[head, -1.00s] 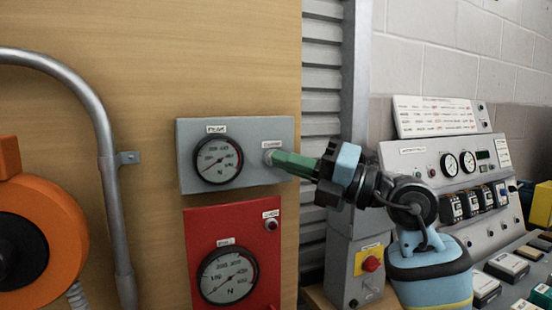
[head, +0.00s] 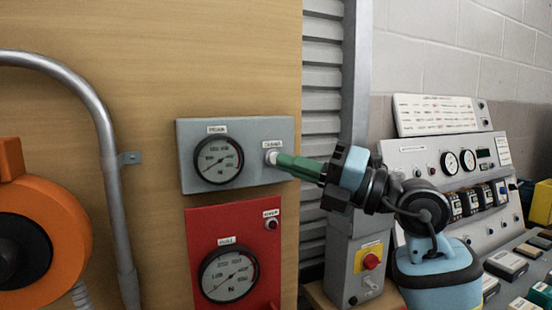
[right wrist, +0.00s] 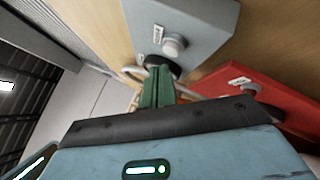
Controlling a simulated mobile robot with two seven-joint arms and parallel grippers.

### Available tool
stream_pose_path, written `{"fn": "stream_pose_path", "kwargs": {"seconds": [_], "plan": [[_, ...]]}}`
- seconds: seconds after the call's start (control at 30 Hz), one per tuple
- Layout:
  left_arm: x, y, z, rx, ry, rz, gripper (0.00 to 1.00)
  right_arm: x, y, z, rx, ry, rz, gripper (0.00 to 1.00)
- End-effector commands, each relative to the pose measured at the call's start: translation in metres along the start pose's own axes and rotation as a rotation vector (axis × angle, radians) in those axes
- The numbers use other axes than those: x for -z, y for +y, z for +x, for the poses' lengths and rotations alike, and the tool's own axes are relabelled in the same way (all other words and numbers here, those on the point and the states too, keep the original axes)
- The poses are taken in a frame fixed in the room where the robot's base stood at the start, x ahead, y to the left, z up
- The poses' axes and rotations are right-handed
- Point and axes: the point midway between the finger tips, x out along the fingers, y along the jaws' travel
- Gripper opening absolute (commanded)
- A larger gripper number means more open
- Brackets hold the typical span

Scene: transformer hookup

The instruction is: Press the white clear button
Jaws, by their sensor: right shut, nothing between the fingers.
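The white clear button (head: 271,156) is a small round knob at the right end of a grey gauge panel (head: 252,178), under a small label. The right wrist view also shows the button (right wrist: 174,45), just past my fingertips. My right gripper (head: 280,161) has slim green fingers, shut and empty, coming in from the right. Its tips are at the lower right edge of the button in the head view; I cannot tell whether they touch it. The shut fingers also show in the right wrist view (right wrist: 159,82). My left gripper is not in view.
A red panel (head: 206,227) with its own gauge and small button sits just below the grey panel. A grey box with a red knob (head: 371,261) stands lower right. A metal pipe (head: 104,150) and an orange reel (head: 50,205) are at the left.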

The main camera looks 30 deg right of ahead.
Motion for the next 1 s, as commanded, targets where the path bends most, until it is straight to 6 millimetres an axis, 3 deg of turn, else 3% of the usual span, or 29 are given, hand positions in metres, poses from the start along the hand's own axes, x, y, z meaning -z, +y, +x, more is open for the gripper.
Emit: {"fn": "stream_pose_path", "kwargs": {"seconds": [0.53, 1.0], "plan": [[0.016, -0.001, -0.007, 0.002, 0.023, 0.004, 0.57, 0.022, 0.023, -0.031, 0.000, 0.000, -0.002, 0.00], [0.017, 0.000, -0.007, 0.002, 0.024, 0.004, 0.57, 0.024, 0.025, -0.033, 0.000, 0.000, -0.001, 0.00]]}}
